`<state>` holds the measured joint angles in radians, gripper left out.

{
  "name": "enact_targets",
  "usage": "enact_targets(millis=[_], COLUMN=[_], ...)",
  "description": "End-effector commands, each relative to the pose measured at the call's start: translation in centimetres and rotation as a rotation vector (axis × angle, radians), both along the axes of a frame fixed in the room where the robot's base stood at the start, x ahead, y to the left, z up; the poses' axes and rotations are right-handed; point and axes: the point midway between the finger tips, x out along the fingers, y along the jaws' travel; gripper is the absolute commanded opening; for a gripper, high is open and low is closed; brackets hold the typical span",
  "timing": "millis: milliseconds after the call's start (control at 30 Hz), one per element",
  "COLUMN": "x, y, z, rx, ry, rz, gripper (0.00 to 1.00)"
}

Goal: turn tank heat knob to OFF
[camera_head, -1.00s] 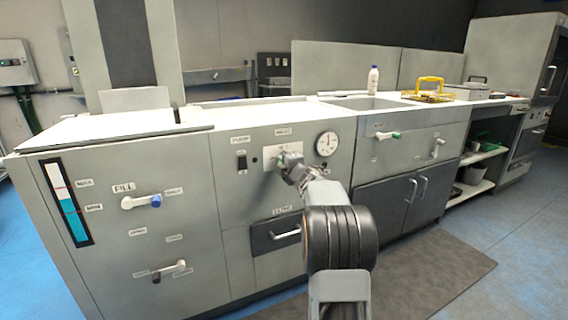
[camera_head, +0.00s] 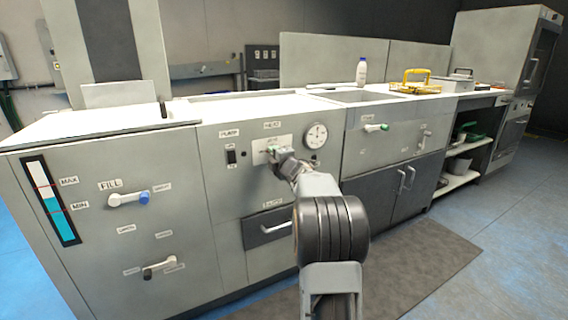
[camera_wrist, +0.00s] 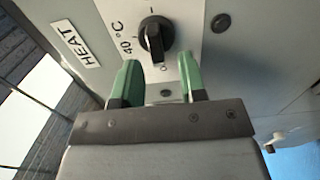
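The tank heat knob (camera_wrist: 156,36) is a black round knob with a raised grip bar on a white plate (camera_wrist: 187,22) in the wrist view. The plate carries the marks "40°C" and "0", and a "HEAT" label (camera_wrist: 75,43) is beside it. My gripper (camera_wrist: 158,82) is open, its two green fingers apart, with the tips just short of the knob and nothing between them. The knob's bar runs roughly toward the "0" mark. In the head view my gripper (camera_head: 277,157) is at the heat panel and hides the knob.
A fill lever (camera_head: 129,198) is further left. The floor mat (camera_head: 405,262) is clear.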

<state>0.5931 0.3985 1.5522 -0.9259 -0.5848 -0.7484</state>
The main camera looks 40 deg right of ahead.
Motion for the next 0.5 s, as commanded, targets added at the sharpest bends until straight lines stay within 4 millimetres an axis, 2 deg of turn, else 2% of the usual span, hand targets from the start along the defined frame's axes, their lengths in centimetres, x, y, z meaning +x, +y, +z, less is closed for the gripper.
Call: enact_targets(millis=[500], x=[-9.8], y=[1.2], z=[0.3], rx=[-0.001], ry=[-0.001], rz=[-0.003], gripper=[0.38])
